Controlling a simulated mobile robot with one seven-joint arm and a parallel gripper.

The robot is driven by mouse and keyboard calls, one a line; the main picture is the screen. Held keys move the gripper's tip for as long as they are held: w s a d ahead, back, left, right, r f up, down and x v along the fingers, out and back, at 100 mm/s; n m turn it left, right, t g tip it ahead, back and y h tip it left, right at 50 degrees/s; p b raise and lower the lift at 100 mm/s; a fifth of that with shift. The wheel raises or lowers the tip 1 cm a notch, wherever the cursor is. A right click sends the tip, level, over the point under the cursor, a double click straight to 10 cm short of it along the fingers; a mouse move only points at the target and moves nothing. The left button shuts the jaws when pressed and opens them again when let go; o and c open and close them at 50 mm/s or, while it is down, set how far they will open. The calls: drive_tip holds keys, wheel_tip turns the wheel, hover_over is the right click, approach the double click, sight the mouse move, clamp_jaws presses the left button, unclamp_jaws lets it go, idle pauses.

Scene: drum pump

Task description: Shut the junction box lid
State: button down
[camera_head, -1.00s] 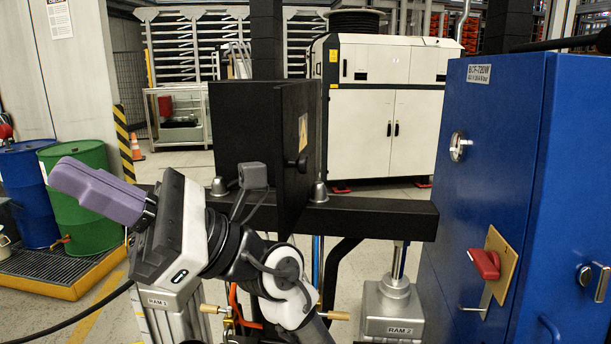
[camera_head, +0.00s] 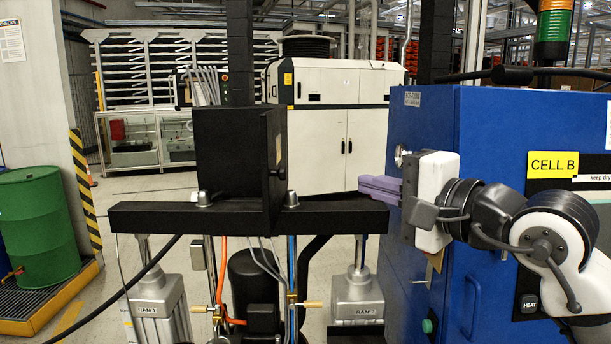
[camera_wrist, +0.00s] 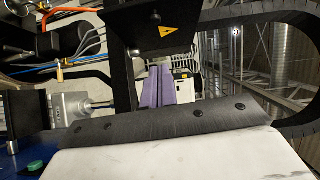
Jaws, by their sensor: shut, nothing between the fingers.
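The black junction box (camera_head: 228,152) stands on the black beam left of centre in the head view. A panel with a yellow label and a dark knob, which looks like its lid (camera_head: 272,160), faces right and shows steeply from the side. I cannot tell how far it stands from closed. In the wrist view the lid (camera_wrist: 190,38) with a warning triangle is at the top, ahead of the fingers. My gripper (camera_head: 366,186) has purple fingers pointing left, shut and empty, right of the lid and apart from it. The fingers also show in the wrist view (camera_wrist: 158,72).
The blue cabinet (camera_head: 425,135) stands close behind and beside my gripper. The black beam (camera_head: 335,216) runs below the box and the fingers. Cables and hoses (camera_head: 290,270) hang under it, between two grey rams. A gap lies between fingers and lid.

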drive_tip(key=s+a+p+x, duration=0.1)
drive_tip(key=p+x, duration=0.5)
drive_tip(key=x, duration=0.6)
drive_tip(key=shift+a, duration=0.85)
drive_tip(key=shift+s+a+f, duration=0.1)
drive_tip(key=shift+s+f, duration=0.05)
drive_tip(key=shift+f, duration=0.05)
